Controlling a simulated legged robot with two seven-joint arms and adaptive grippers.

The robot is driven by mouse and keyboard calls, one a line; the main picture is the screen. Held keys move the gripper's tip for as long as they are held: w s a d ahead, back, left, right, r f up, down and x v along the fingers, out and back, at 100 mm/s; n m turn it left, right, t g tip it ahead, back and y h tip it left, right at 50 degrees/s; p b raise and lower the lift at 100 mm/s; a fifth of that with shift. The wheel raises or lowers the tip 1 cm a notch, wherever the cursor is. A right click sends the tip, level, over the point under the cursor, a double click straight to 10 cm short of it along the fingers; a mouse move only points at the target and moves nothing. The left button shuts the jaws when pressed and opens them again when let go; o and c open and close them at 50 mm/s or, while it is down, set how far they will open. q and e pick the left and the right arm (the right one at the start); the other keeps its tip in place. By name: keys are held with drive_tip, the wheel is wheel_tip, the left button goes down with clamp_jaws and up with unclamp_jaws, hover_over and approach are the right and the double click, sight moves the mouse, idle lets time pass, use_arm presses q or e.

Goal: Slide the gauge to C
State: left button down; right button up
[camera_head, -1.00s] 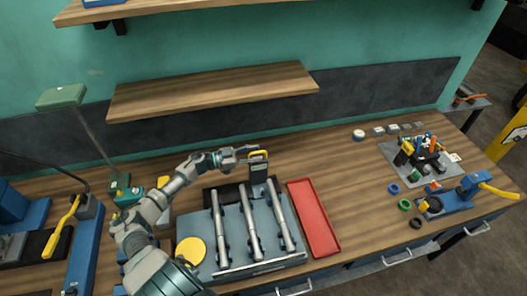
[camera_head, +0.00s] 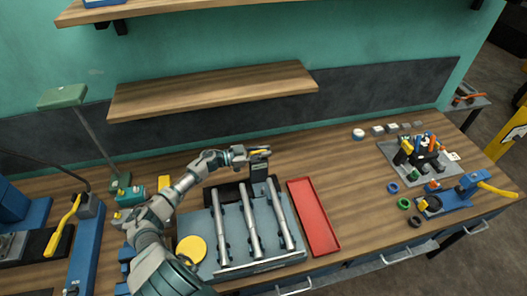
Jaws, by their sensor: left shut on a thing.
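The gauge appears to be the dark grey upright block (camera_head: 259,172) with a yellow part on top. It stands at the right end of a dark base strip, behind the grey tray (camera_head: 208,264) of three metal shafts (camera_head: 251,222), near the far end of the rightmost shaft. My left gripper (camera_head: 260,151) is at the top of the block, shut on its yellow part, which it partly hides. No letter C can be read. My right gripper is not in view.
A red tray (camera_head: 314,217) lies just right of the shaft tray. A yellow disc (camera_head: 192,249) is at the shaft tray's left front. A wooden shelf (camera_head: 213,91) hangs above the back of the bench.

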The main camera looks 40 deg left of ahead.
use_arm(q)
drive_tip(key=x, duration=0.3)
drive_tip(key=shift+w+a+r, duration=0.1)
drive_tip(key=shift+w+r, duration=0.05)
drive_tip(key=shift+r, duration=0.1)
drive_tip(key=c, duration=1.2)
unclamp_jaws()
drive_tip(key=shift+w, duration=0.1)
drive_tip(key=shift+c, duration=0.2)
drive_tip(key=shift+o, duration=0.2)
drive_tip(key=shift+w+f, duration=0.2)
drive_tip(key=v, duration=1.2)
drive_tip(key=shift+f, duration=0.2)
